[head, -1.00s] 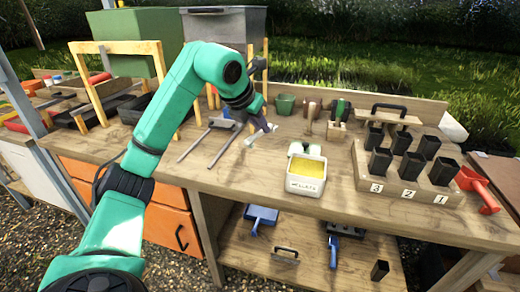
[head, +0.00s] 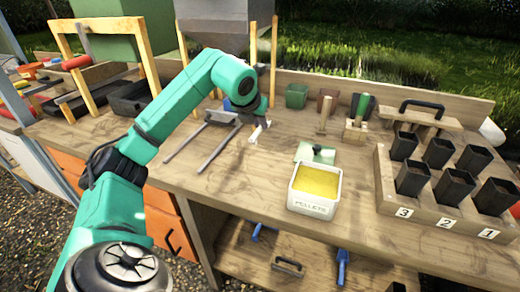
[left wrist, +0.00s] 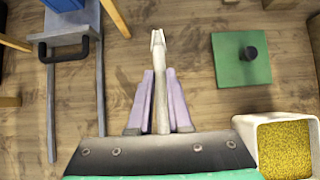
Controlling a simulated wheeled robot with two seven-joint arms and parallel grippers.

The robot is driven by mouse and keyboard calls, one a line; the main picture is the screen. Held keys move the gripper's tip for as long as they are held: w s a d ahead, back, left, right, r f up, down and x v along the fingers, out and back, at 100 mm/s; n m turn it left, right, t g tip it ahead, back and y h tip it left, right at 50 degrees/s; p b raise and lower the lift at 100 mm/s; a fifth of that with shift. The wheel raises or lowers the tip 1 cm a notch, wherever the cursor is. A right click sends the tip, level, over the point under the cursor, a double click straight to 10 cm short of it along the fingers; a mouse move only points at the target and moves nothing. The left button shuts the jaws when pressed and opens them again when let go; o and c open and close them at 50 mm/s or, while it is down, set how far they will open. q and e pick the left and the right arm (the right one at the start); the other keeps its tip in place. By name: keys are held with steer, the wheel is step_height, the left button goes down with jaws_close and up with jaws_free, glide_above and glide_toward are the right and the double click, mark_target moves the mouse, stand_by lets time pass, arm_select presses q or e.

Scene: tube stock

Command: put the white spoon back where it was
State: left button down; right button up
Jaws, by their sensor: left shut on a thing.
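The white spoon (left wrist: 159,75) is between the purple fingers of my left gripper (left wrist: 153,90) in the left wrist view, with its pale end pointing away from the wrist. In the head view the left gripper (head: 262,123) is over the bench behind the pellet box, with the white spoon (head: 254,136) showing small at its tip. The gripper is shut on the spoon. I cannot tell whether the spoon touches the bench. My right gripper is not in view.
A white box of yellow pellets (head: 314,205) and a green lid with a knob (left wrist: 242,60) are right of the spoon. A rack with black pots (head: 430,207) stands right. Bare bench (head: 240,180) lies in front.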

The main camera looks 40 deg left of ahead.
arm_select(q)
step_height(320, 180, down, 7)
steer(key=shift+r+b, duration=0.1)
steer(key=shift+b, duration=0.2)
steer(key=shift+f, duration=0.25)
steer(key=shift+w, duration=0.1)
steer(key=shift+f, duration=0.15)
steer(key=c, duration=0.8)
jaws_free()
steer(key=shift+c, duration=0.2)
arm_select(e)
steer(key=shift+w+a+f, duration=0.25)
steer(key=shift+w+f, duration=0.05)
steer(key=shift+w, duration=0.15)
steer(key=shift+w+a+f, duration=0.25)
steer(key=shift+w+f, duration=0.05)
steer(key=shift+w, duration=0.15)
arm_select(q)
steer(key=shift+r, duration=0.3)
steer(key=b+v, duration=0.1)
steer(key=v, duration=1.1)
steer(key=shift+f, duration=0.15)
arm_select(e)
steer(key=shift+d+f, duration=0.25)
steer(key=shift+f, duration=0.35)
